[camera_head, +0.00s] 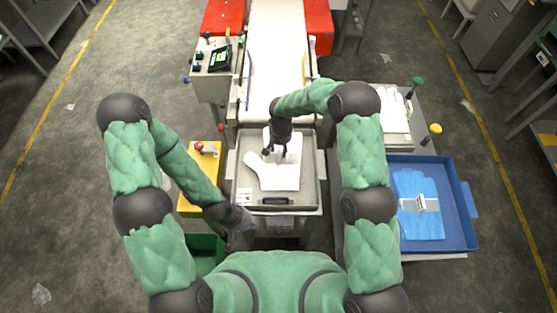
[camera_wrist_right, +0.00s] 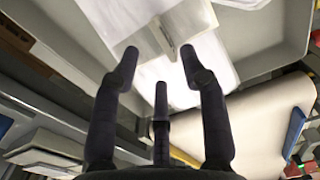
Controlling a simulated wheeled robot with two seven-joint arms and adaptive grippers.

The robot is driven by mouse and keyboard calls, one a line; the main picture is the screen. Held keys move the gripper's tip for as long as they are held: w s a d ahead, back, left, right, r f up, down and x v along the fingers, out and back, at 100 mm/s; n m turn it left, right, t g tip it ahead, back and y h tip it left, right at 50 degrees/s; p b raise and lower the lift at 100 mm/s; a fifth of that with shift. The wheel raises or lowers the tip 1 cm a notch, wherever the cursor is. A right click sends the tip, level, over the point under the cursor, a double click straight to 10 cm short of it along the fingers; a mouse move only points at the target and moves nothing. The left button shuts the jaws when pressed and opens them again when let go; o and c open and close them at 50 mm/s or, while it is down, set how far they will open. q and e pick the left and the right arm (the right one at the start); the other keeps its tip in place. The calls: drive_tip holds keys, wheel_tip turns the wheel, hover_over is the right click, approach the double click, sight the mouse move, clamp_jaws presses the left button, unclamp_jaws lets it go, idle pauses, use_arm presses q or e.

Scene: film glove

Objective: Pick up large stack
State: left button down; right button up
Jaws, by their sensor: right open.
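A white, glove-shaped stack (camera_head: 278,178) lies flat in the grey tray (camera_head: 308,190) at the end of the conveyor. My right gripper (camera_head: 281,152) is over the upper part of this stack and hides some of it. In the right wrist view my right gripper (camera_wrist_right: 160,60) has its fingers spread with nothing held between them. The white stack (camera_wrist_right: 105,22) with a greyish band lies beyond the fingertips; I cannot tell if they touch it. My left gripper (camera_head: 240,219) hangs low at the tray's lower left corner, and its fingers are too unclear to read.
A blue crate (camera_head: 463,215) at right holds a blue, banded stack (camera_head: 415,190). White sheets (camera_head: 393,126) lie on the table above it. A yellow stand with a red button (camera_head: 199,147) is left of the tray. The white conveyor (camera_head: 277,50) runs away behind it.

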sight(273, 154)
drive_tip(key=shift+w+f, duration=0.1)
drive_tip(key=shift+f, duration=0.65)
drive_tip(key=shift+a+f+b, duration=0.1)
drive_tip(key=shift+f+b, duration=0.4)
drive_tip(key=shift+f, duration=2)
clamp_jaws()
